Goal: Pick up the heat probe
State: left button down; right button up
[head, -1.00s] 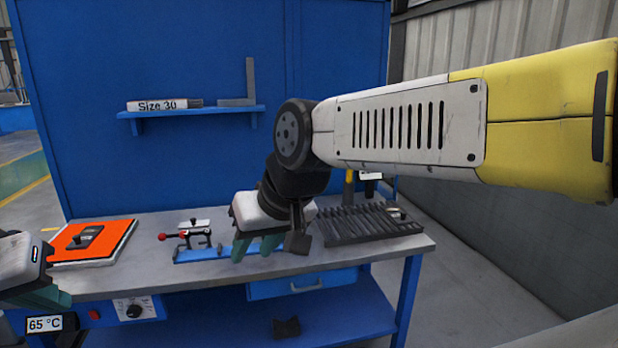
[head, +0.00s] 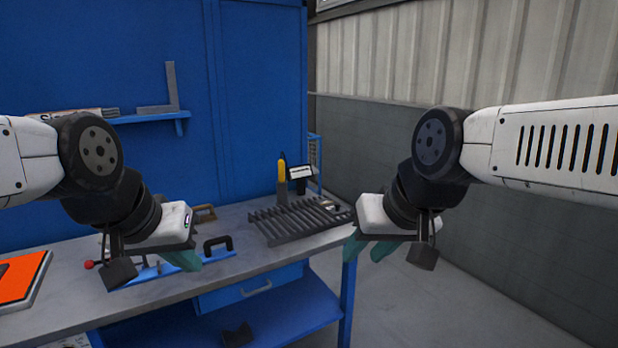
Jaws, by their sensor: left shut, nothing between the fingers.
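A slim upright tool with a yellow handle and dark tip (head: 282,170) stands in a grey holder at the back right of the bench. It looks like the heat probe, though no label shows. A small dark unit with a white display (head: 300,172) is right beside it. My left gripper (head: 190,262) is shut and empty, over the front middle of the bench, left of and nearer than the probe. My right gripper (head: 366,250) hangs off the bench's right end, apart from the probe; its teal fingers show, but their gap is unclear.
A dark slotted rack (head: 298,222) lies in front of the probe. A black handle (head: 217,244) and a blue fixture with a red knob (head: 90,264) are near my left gripper. An orange pad (head: 22,280) lies at the left. Floor right of the bench is clear.

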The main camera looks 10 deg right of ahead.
aim_at(281, 164)
jog(key=u, duration=1.85)
jog(key=z, duration=1.85)
jog(key=u, duration=0.3)
jog(key=i+l+u, duration=0.1)
jog(key=u, duration=0.3)
jog(key=i+l+u, duration=0.15)
jog(key=u, duration=0.25)
jog(key=i+l+u, duration=0.15)
jog(key=u, duration=0.25)
jog(key=i+l, duration=0.15)
jog(key=l, duration=0.25)
jog(key=i+l+u, duration=0.15)
jog(key=l, duration=0.75)
jog(key=i+l+u, duration=0.15)
jog(key=l, duration=0.25)
